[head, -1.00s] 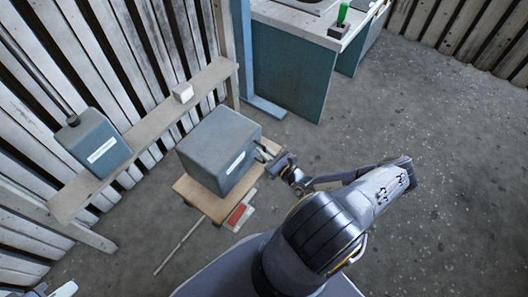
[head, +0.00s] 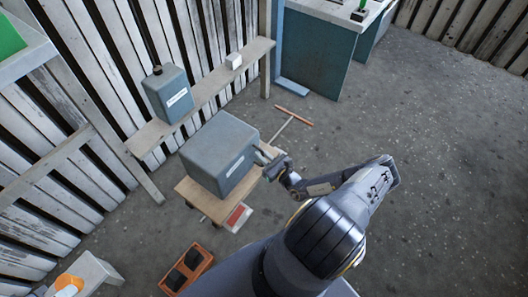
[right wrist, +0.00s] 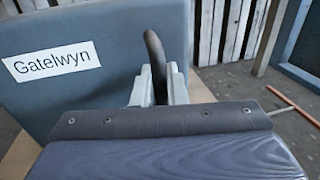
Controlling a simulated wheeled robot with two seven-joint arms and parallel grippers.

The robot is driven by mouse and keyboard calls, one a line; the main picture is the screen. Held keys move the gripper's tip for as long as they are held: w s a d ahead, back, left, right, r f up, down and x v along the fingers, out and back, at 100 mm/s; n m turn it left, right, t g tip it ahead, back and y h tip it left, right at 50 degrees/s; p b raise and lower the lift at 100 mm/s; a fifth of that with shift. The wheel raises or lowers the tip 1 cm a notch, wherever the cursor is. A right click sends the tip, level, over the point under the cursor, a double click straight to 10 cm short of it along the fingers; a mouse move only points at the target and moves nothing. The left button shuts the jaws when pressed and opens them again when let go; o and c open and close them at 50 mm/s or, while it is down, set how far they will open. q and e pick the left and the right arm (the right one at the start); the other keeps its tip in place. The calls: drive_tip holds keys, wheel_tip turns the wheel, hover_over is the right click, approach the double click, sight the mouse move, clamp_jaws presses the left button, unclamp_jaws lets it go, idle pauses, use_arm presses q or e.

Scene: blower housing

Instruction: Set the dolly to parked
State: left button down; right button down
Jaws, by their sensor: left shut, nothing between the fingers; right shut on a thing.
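The dolly is a low wooden platform (head: 186,188) with dark casters. It carries a blue-grey box (head: 219,152), labelled "Gatelwyn" in the right wrist view (right wrist: 110,65). A flat red and white piece (head: 238,216) sits at the platform's near edge and stays with it. My right gripper (head: 270,168) is shut on a dark curved handle (right wrist: 154,60) at the box's right side. The fingertips (right wrist: 158,88) show around it in the wrist view.
A shelf (head: 205,92) along the slatted wall bears another blue-grey container (head: 168,95) and a white block (head: 233,61). An orange tray (head: 188,270) with dark objects lies near the dolly. A T-shaped stick (head: 293,116) lies on the floor behind it. Open floor extends right.

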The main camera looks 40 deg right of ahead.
use_arm(q)
drive_tip(key=shift+a+r, duration=0.15)
drive_tip(key=shift+a, duration=0.15)
use_arm(e)
drive_tip(key=shift+s+a+f, duration=0.1)
drive_tip(key=shift+s+a, duration=0.1)
drive_tip(key=shift+a, duration=0.45)
drive_tip(key=c, duration=1.6)
unclamp_jaws()
drive_tip(key=shift+a, duration=0.1)
use_arm(q)
drive_tip(key=shift+s, duration=0.1)
use_arm(e)
drive_tip(key=shift+o, duration=0.3)
drive_tip(key=shift+s+d, duration=0.25)
drive_tip(key=shift+s, duration=0.1)
use_arm(q)
drive_tip(key=shift+r+p, duration=0.85)
drive_tip(key=shift+p, duration=0.05)
use_arm(e)
drive_tip(key=s, duration=0.7)
drive_tip(key=shift+d, duration=0.2)
